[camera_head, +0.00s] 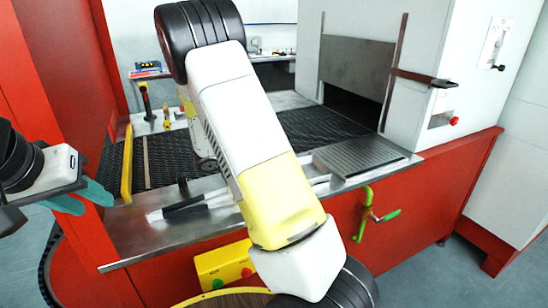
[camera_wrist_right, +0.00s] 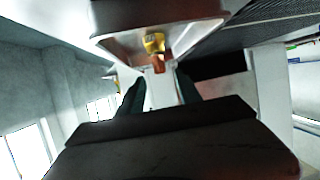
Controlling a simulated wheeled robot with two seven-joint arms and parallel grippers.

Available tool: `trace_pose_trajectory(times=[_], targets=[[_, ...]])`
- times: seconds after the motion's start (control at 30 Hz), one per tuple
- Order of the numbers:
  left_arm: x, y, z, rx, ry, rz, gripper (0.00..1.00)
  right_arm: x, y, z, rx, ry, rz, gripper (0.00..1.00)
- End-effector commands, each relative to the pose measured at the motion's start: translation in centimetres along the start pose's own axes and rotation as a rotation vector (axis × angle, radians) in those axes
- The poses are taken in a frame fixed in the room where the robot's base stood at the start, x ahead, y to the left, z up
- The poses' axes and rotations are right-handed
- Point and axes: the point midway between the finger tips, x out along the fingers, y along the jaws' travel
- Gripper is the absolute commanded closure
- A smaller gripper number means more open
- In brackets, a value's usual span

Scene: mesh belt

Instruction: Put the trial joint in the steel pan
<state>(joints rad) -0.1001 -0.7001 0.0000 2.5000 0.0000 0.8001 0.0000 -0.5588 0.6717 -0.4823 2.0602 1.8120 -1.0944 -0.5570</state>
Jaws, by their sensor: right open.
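In the right wrist view, a steel pan (camera_wrist_right: 108,37) with sloping walls is at the top. A small brass and copper piece (camera_wrist_right: 154,43), which looks like the trial joint, shows inside its outline. My right gripper (camera_wrist_right: 160,88) is open, its two dark fingers pointing toward the piece, with a clear gap between them. In the head view the right gripper is hidden behind my white and yellow arm, and I cannot make out the pan for sure. My left gripper (camera_head: 82,199) has teal fingers spread apart, empty, at the left beside the red frame.
A dark mesh belt (camera_head: 172,158) runs into the white oven (camera_head: 420,70). A steel ledge (camera_head: 140,235) along the front carries dark-handled tools (camera_head: 188,208). A yellow button box (camera_head: 222,266) and a green-handled valve (camera_head: 366,210) are on the red front.

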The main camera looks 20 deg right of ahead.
Motion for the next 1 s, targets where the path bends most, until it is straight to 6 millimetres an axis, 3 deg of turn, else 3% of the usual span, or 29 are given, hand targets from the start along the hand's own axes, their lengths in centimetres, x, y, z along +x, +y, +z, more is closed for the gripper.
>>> trace_pose_trajectory(times=[0.1, 0.27, 0.37, 0.47, 0.6, 0.67, 0.77, 0.83, 0.9, 1.0], targets=[[0.0, 0.0, 0.0, 0.000, 0.000, 0.000, 0.64, -1.8, -0.1, 0.0, 0.000, 0.000, -0.002, 0.59], [0.0, 0.0, 0.0, 0.000, 0.000, 0.000, 0.64, -2.8, -0.4, -0.2, 0.006, -0.013, -0.021, 0.59], [0.0, 0.0, 0.0, 0.000, 0.000, 0.000, 0.64, -3.2, -2.1, -0.8, 0.034, -0.076, -0.123, 0.59], [0.0, 0.0, 0.0, 0.000, 0.000, 0.000, 0.64, -4.6, -5.3, -2.2, 0.076, -0.197, -0.328, 0.59], [0.0, 0.0, 0.0, 0.000, 0.000, 0.000, 0.64, -10.3, -8.8, -5.2, 0.098, -0.394, -0.700, 0.59], [0.0, 0.0, 0.0, 0.000, 0.000, 0.000, 0.64, -13.5, -8.9, -6.6, 0.080, -0.466, -0.852, 0.59], [0.0, 0.0, 0.0, 0.000, 0.000, 0.000, 0.64, -18.9, -7.2, -8.7, 0.004, -0.563, -1.080, 0.59], [0.0, 0.0, 0.0, 0.000, 0.000, 0.000, 0.64, -22.4, -4.5, -9.6, -0.084, -0.611, -1.213, 0.59], [0.0, 0.0, 0.0, 0.000, 0.000, 0.000, 0.64, -25.2, -0.9, -9.9, -0.200, -0.644, -1.314, 0.59], [0.0, 0.0, 0.0, 0.000, 0.000, 0.000, 0.64, -27.3, 5.2, -9.4, -0.398, -0.662, -1.389, 0.59]])
